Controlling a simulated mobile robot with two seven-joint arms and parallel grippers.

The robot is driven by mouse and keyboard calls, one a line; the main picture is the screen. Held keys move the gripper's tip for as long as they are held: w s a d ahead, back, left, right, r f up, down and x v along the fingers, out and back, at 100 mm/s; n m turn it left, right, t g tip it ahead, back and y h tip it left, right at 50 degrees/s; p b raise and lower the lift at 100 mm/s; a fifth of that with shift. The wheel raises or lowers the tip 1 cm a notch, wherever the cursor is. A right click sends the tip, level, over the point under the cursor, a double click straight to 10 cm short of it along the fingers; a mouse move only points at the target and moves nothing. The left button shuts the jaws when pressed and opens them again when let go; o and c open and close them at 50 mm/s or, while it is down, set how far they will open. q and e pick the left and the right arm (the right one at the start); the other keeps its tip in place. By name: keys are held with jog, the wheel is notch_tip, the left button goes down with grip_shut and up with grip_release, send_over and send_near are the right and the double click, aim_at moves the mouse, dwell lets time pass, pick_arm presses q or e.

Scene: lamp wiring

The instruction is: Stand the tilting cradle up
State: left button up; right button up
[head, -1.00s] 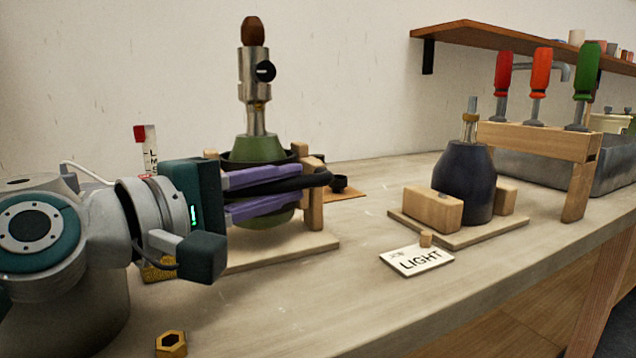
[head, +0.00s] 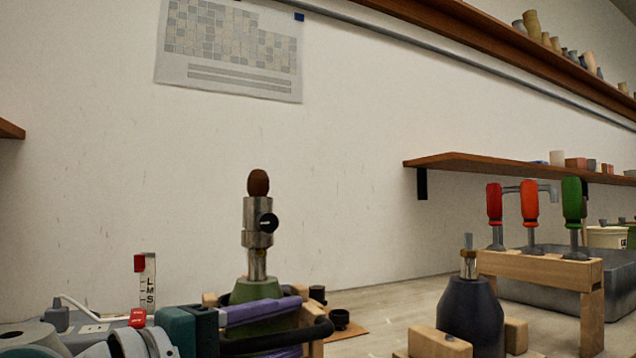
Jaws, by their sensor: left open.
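The tilting cradle shows as a wooden frame, with its right post (head: 312,318) in the head view and its base below the picture edge. It holds a green lamp body (head: 256,291) with a metal neck (head: 257,225) and a brown top, which stands upright. My left gripper (head: 318,330) comes in from the lower left, its purple and black fingers in front of the green body. The fingers are apart, and I cannot see whether they touch the cradle. My right gripper is not in view.
A dark blue lamp body (head: 470,311) stands between wooden blocks on the right. A shelf (head: 500,168) and a wall chart (head: 232,50) are above. Small black cups (head: 339,319) sit behind the cradle.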

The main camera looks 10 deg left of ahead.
pick_arm(q)
notch_tip(320, 180, up, 19)
jog(key=p, duration=0.7)
jog(key=shift+f, duration=0.15)
